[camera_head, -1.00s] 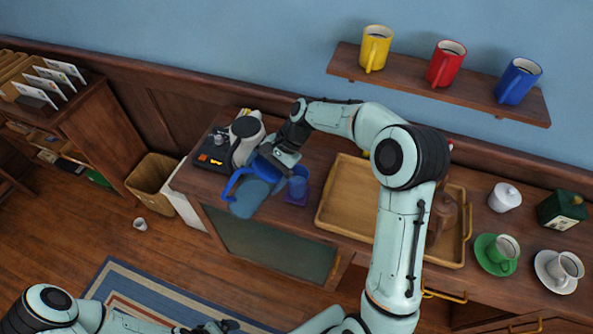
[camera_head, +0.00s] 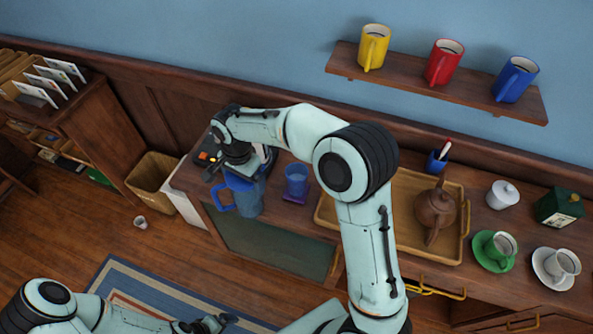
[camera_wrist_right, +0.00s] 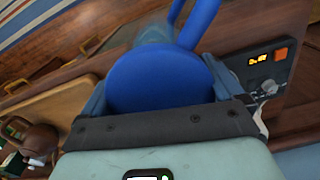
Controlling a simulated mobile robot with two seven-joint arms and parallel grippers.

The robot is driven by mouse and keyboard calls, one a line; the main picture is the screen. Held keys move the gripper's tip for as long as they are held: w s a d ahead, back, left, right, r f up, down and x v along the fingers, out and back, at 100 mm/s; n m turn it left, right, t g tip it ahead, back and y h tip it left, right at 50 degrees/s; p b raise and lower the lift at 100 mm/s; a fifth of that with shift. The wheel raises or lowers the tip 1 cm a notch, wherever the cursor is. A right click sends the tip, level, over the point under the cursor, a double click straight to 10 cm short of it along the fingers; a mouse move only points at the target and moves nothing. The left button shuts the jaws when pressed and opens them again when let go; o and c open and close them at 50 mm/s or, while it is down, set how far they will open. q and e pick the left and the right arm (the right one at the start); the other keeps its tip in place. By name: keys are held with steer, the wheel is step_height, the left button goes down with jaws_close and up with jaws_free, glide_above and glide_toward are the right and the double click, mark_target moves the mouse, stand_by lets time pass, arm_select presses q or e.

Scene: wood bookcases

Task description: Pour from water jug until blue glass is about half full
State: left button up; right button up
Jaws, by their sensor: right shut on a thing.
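The water jug has a clear blue body (camera_head: 249,200), a blue handle (camera_head: 222,197) and a blue lid, which fills the middle of the right wrist view (camera_wrist_right: 155,80). My right gripper (camera_head: 242,172) is shut on the jug near its top. The jug looks near upright at the counter's front left; whether its base touches anything is unclear. The blue glass (camera_head: 297,179) stands upright on a purple coaster (camera_head: 293,199), just right of the jug and apart from it. Its water level is hard to tell. My left gripper (camera_head: 213,324) is low in the head view, away from the counter; its jaws are unclear.
A black device with an orange display (camera_head: 206,157) sits left of my right gripper; it also shows in the wrist view (camera_wrist_right: 258,60). A wooden tray (camera_head: 408,246) holding a brown teapot (camera_head: 435,208) is right of the glass. Mugs stand on a wall shelf (camera_head: 440,82).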

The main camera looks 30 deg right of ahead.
steer(key=shift+a+r, duration=0.1)
steer(key=shift+r, duration=2.45)
